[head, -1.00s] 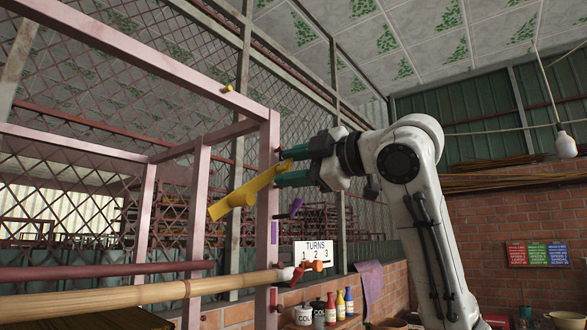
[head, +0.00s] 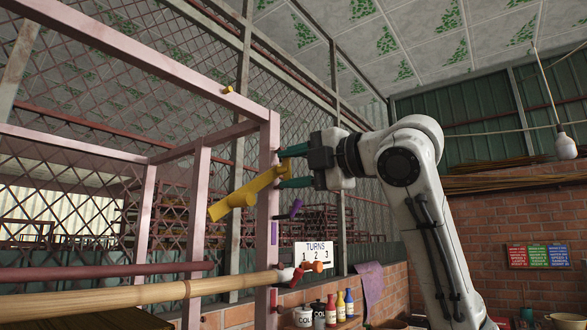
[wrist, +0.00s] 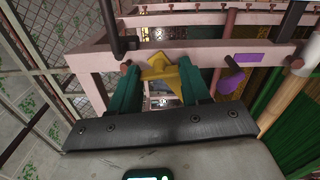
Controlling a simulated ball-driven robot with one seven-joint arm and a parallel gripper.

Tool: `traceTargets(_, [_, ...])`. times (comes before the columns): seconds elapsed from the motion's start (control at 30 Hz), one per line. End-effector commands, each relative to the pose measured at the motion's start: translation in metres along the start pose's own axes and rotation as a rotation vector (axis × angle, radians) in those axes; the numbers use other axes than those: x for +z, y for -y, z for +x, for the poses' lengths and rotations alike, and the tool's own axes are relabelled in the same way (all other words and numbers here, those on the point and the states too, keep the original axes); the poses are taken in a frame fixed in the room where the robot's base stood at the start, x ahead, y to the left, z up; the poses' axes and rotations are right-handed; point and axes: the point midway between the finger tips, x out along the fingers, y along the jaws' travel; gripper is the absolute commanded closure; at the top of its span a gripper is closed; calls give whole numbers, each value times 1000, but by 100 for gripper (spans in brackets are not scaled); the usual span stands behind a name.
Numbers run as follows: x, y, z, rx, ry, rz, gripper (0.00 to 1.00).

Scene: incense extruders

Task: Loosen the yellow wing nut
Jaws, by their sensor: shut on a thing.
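The yellow wing nut (head: 240,199) is a long yellow piece with a stubby round boss, slanting across the pink upright post (head: 268,222) in the head view. Its upper right end lies between the green fingers of my gripper (head: 280,170). In the wrist view, the yellow wing nut (wrist: 158,66) sits between the two green fingertips of my gripper (wrist: 159,72), in front of a pink beam. My gripper is shut on it. The fingers hide part of its sides, and its thread is not visible.
Just below my gripper, a purple knob (head: 291,209) sticks out from the post. Lower are an orange knob (head: 318,267) and a bamboo pole (head: 150,292). A sign reading TURNS 1 2 3 (head: 315,254) stands behind, above several bottles.

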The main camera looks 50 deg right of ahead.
Motion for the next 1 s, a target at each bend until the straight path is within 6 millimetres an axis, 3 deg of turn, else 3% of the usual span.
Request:
traceTargets(0.3, [-1,2,0,-5,-2,-2,84])
traceTargets(0.33, [-1,2,0,-5,-2,-2,52])
traceTargets(0.6, [-1,1,0,-3,-1,-1,28])
traceTargets(0.87, [0,1,-2,-2,0,-1,28])
traceTargets(1.0, [0,2,-15,0,1,-1,28])
